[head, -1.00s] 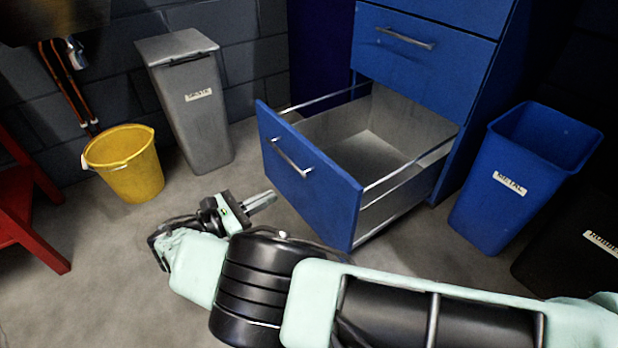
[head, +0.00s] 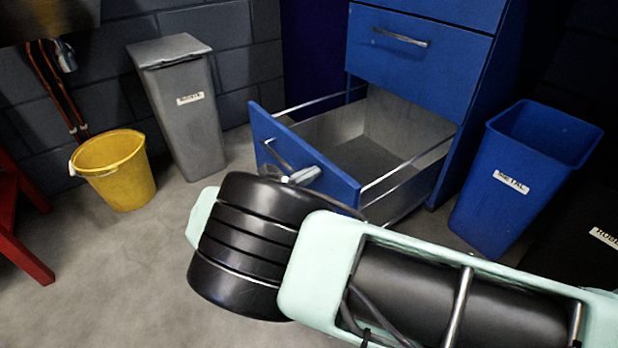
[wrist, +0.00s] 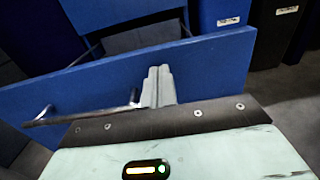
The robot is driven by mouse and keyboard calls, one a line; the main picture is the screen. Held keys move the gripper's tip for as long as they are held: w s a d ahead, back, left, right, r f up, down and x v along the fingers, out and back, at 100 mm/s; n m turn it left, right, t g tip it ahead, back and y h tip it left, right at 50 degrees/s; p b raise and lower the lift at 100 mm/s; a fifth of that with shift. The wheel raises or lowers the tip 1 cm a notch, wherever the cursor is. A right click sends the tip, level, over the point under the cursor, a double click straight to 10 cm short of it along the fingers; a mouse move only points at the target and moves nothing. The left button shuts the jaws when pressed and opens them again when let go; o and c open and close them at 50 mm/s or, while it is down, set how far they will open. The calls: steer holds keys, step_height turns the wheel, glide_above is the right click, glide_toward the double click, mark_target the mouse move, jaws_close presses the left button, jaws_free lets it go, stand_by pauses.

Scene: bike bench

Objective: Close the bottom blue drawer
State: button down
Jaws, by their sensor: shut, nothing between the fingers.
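The bottom blue drawer (head: 330,184) is pulled out from the blue cabinet (head: 415,75), and its grey inside is visible and looks empty. My gripper (head: 304,176) is shut and empty, in front of the drawer's front panel near the bar handle. Much of it is hidden behind my arm in the head view. In the wrist view, the shut fingers (wrist: 157,86) point at the drawer front (wrist: 215,65), just right of the handle (wrist: 85,114). I cannot tell whether they touch the panel.
A grey bin (head: 190,115) and a yellow bucket (head: 118,172) stand to the left. A blue bin labelled metal (head: 520,180) stands right of the cabinet, with a dark bin (head: 585,255) nearer. A red stand (head: 25,240) is at the left edge. Floor at lower left is clear.

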steer(key=p+x, duration=0.4)
steer(key=x, duration=3.7)
steer(key=shift+p, duration=0.35)
